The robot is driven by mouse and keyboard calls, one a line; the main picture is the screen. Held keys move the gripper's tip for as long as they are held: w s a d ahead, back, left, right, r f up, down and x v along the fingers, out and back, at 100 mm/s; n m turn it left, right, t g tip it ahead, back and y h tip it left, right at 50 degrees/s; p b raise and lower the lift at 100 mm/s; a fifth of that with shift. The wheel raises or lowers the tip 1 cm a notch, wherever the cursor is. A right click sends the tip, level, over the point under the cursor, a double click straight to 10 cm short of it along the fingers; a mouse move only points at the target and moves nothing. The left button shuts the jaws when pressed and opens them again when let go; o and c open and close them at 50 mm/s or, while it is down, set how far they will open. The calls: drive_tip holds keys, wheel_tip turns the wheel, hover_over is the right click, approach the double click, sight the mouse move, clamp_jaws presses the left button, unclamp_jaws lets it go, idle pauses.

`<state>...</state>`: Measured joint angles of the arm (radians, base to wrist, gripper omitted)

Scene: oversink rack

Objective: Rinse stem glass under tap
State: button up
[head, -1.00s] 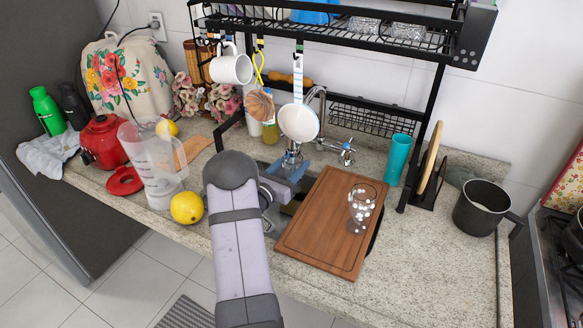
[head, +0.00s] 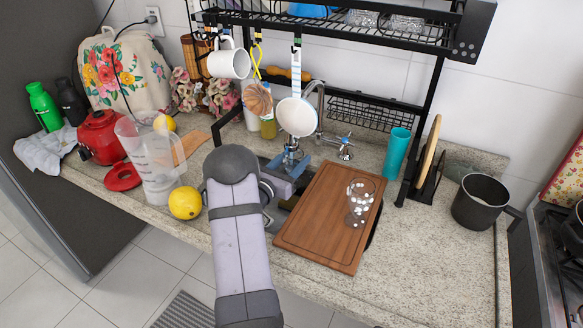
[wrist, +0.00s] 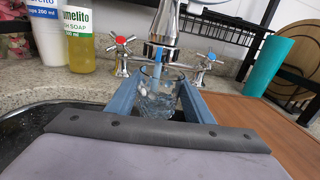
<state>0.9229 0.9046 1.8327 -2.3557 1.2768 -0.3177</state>
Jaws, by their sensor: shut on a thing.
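My gripper (wrist: 158,108) is shut on a clear stem glass (wrist: 157,98), with one blue finger on each side of its bowl. The glass looks roughly upright; its stem and foot are hidden behind my wrist. The metal tap (wrist: 163,22) stands just beyond, its spout directly above the glass mouth. A narrow blue strip, seemingly water, runs from the spout toward the glass. The tap has a red-marked knob (wrist: 121,41) and a blue-marked knob (wrist: 211,57). In the head view, my gripper (head: 289,166) is over the sink, partly hidden by my arm.
A cutting board (head: 310,235) covers the sink's right side and bears another clear glass (head: 360,203) with white bits. A ladle (head: 297,117) and a white mug (head: 229,63) hang from the rack. A clear pitcher (head: 152,165) and lemon (head: 185,203) stand left; a teal cup (head: 396,153) stands right.

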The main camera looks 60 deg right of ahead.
drive_tip(key=shift+w+b, duration=0.3)
drive_tip(key=shift+w, duration=0.1)
idle(0.4)
drive_tip(key=shift+s, duration=0.4)
idle(0.5)
drive_tip(key=shift+w+r+b, duration=0.1)
drive_tip(key=shift+w+b, duration=0.35)
drive_tip(key=shift+b, duration=0.05)
drive_tip(key=shift+s, duration=0.45)
idle(0.7)
drive_tip(key=shift+a+b, duration=0.3)
drive_tip(key=shift+a, duration=2.95)
drive_tip(key=shift+r, duration=0.1)
drive_tip(key=a+r+p, duration=0.3)
drive_tip(key=r+p, duration=0.4)
drive_tip(key=r, duration=0.2)
drive_tip(key=shift+r, duration=0.3)
